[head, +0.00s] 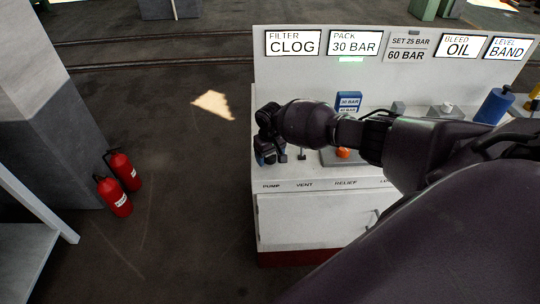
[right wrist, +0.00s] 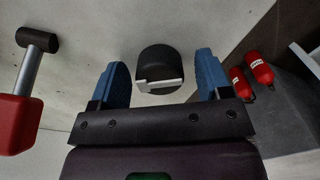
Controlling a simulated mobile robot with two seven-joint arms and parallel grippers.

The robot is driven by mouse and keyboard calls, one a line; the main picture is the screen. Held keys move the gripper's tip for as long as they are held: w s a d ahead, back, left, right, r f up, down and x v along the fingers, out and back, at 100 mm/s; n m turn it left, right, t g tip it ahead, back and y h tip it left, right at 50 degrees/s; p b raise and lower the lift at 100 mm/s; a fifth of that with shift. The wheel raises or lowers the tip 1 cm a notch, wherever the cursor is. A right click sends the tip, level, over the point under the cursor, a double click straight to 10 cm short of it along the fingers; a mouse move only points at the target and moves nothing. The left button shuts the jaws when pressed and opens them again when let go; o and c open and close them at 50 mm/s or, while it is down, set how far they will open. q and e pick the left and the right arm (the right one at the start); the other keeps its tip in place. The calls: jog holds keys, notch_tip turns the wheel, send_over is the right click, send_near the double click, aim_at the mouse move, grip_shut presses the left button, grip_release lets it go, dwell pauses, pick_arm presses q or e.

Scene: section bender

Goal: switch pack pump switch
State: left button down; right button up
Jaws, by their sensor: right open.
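My right gripper (head: 270,156) is over the front left corner of the white console, above the PUMP label (head: 271,186). In the right wrist view its two blue fingers are apart. A round black knob with a white pointer (right wrist: 156,63), apparently the pump switch, shows in the gap between the fingers; whether they touch it I cannot tell. The gripper hides this knob in the head view. The PACK panel (head: 354,42) reads 30 BAR. My left gripper is not in view.
A small vent control (head: 301,154) stands right of the gripper, with an orange-red knob (head: 343,153) beyond it. A blue block (head: 349,101) reads 30 BAR and 40 BAR. Two red fire extinguishers (head: 118,184) stand on the floor at left.

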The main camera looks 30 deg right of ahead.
aim_at(270, 155)
notch_tip(270, 155, up, 11)
jog(key=p, duration=0.1)
jog(key=shift+p, duration=0.35)
jog(key=shift+f, duration=0.1)
dwell(0.5)
